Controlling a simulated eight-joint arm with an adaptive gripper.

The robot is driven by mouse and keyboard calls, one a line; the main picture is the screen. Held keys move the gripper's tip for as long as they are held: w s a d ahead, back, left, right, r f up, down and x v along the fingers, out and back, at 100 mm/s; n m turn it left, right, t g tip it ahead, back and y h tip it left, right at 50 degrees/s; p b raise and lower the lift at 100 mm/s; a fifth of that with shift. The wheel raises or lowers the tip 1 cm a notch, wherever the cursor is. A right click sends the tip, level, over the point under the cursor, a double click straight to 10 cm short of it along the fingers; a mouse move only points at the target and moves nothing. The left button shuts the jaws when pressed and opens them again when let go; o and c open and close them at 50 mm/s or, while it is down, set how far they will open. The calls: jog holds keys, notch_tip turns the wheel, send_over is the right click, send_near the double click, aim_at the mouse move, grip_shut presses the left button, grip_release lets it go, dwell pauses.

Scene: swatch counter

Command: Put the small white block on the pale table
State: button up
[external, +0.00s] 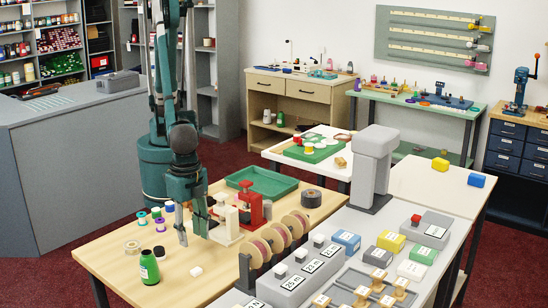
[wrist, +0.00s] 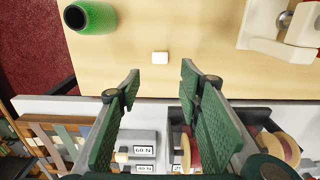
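The small white block (external: 196,271) lies on the light wood table (external: 125,237) near its front edge. In the wrist view the white block (wrist: 160,58) lies ahead of the gap between my fingertips, touching neither. My gripper (external: 194,228) is open and empty above the wood table. In the wrist view its green-padded fingers (wrist: 159,82) are wide apart.
A green bottle (external: 149,266) stands left of the white block. A white and a red device (external: 250,208), a spool rack (external: 272,240) and a green tray (external: 262,183) are close to my gripper. A grey counter with a tall grey post (external: 372,165) lies before the pale table.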

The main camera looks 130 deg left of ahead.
jog(key=s+a+r+t, duration=0.1)
jog(key=s+a+r, duration=0.2)
jog(key=a+r, duration=0.55)
jog(key=s+a+r+t+h, duration=0.1)
jog(key=s+a+r, duration=0.4)
jog(key=a, duration=0.7)
jog(key=s+a+r+t, duration=0.1)
jog(key=s+a+r, duration=0.1)
jog(key=a+r, duration=0.8)
jog(key=s+a+f+t, duration=0.1)
jog(key=s+a+t, duration=0.1)
jog(key=s+a, duration=0.9)
jog(key=s+a+f+t+y, duration=0.1)
jog(key=s+a+f+t, duration=0.1)
jog(key=s+a, duration=0.9)
jog(key=s, duration=0.2)
jog(key=shift+s+a, duration=0.25)
jog(key=shift+s, duration=0.1)
